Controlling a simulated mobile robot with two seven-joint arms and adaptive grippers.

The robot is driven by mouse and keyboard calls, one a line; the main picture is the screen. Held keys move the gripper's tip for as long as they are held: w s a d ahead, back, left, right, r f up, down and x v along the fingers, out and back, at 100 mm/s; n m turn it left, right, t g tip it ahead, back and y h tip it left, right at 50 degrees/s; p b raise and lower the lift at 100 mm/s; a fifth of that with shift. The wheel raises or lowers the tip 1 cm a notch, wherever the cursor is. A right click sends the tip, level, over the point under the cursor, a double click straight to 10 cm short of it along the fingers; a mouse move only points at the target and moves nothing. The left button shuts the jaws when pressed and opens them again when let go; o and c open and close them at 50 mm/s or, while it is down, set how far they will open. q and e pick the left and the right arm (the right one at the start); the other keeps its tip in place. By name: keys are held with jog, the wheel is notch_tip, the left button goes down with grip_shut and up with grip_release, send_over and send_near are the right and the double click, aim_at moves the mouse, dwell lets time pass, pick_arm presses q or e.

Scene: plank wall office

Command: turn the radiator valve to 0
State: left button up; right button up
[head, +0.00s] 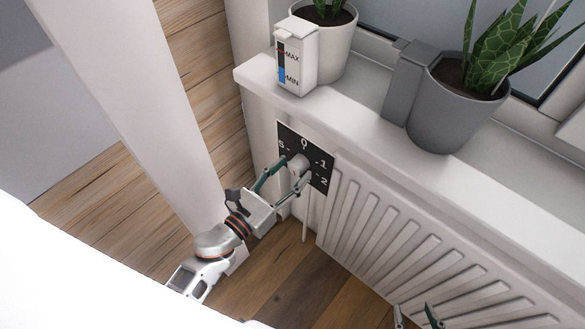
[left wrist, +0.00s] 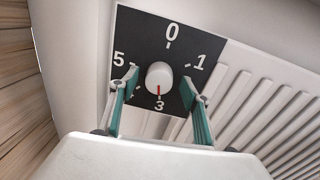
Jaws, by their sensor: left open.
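The radiator valve is a white round knob (head: 298,164) on a black dial plate (head: 322,173) at the radiator's upper left end. In the left wrist view the knob (left wrist: 159,76) has a red mark pointing down at 3, and 0 is at the top of the dial plate (left wrist: 146,30). My left gripper (left wrist: 162,86) is open, with a finger on either side of the knob and gaps between. The head view also shows the left gripper (head: 285,177) at the dial. My right gripper (head: 416,314) shows only its spread fingertips at the bottom edge.
A white ribbed radiator (head: 400,235) runs right under the white window sill (head: 350,122). On the sill stand a white box marked MAX and MIN (head: 297,60), a white plant pot (head: 336,45) and a grey plant pot (head: 450,110). Wooden floor (head: 300,285) lies below.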

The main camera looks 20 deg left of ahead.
pick_arm(q)
jog(key=shift+w+d, duration=0.25)
jog(key=shift+w, duration=0.4)
jog(key=c, duration=1.1)
jog(key=shift+n, duration=0.3)
